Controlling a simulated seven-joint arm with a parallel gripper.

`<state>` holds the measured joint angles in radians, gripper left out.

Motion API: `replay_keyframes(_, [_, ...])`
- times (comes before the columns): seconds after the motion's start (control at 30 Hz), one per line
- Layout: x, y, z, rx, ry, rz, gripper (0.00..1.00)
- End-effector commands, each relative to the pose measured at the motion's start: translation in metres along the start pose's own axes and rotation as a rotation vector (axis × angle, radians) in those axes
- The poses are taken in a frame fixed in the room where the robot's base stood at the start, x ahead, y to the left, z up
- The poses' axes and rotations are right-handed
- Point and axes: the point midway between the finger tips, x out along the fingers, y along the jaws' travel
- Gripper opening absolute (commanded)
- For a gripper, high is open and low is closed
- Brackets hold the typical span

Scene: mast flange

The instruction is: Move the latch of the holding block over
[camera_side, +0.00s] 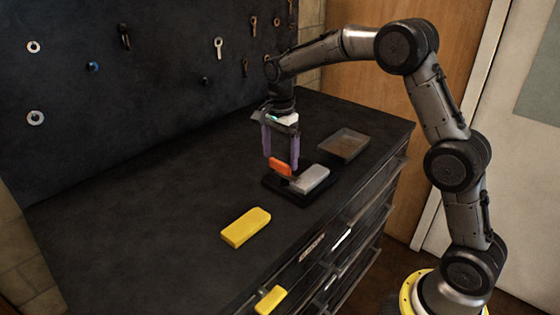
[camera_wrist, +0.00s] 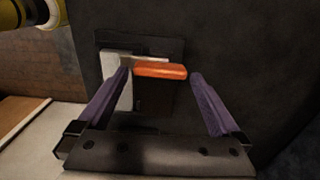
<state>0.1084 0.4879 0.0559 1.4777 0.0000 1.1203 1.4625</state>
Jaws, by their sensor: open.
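The holding block (camera_side: 313,180) is light grey on a dark base plate (camera_side: 287,193), on the black bench top. Its orange latch (camera_side: 281,166) lies at the left end in the side view. In the wrist view the latch (camera_wrist: 160,70) is a long orange bar beside the pale block (camera_wrist: 118,82). My gripper (camera_side: 281,163) points down at the latch with its purple fingers apart. In the wrist view my gripper (camera_wrist: 161,72) is open, with the latch between the lines of its two fingers. I cannot tell whether a finger touches the latch.
A yellow block (camera_side: 246,228) lies on the bench in front, and another yellow piece (camera_side: 270,300) shows near the front edge. A shallow grey tray (camera_side: 344,145) stands behind the holding block. A dark pegboard (camera_side: 150,75) with several hung tools rises behind. The bench's left side is clear.

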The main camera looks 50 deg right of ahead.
Motion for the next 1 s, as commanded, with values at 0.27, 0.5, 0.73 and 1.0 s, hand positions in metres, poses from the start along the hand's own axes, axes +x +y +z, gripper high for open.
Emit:
replay_keyframes(0.27, [0.022, 0.0, 0.0, 0.0, 0.0, 0.0, 1.0])
replay_keyframes(0.5, [0.023, 0.0, 0.0, 0.0, 0.0, 0.0, 1.0])
replay_keyframes(0.73, [0.023, 0.0, 0.0, 0.0, 0.0, 0.0, 0.66])
replay_keyframes(1.0, [0.023, 0.0, 0.0, -0.002, 0.0, 0.0, 0.34])
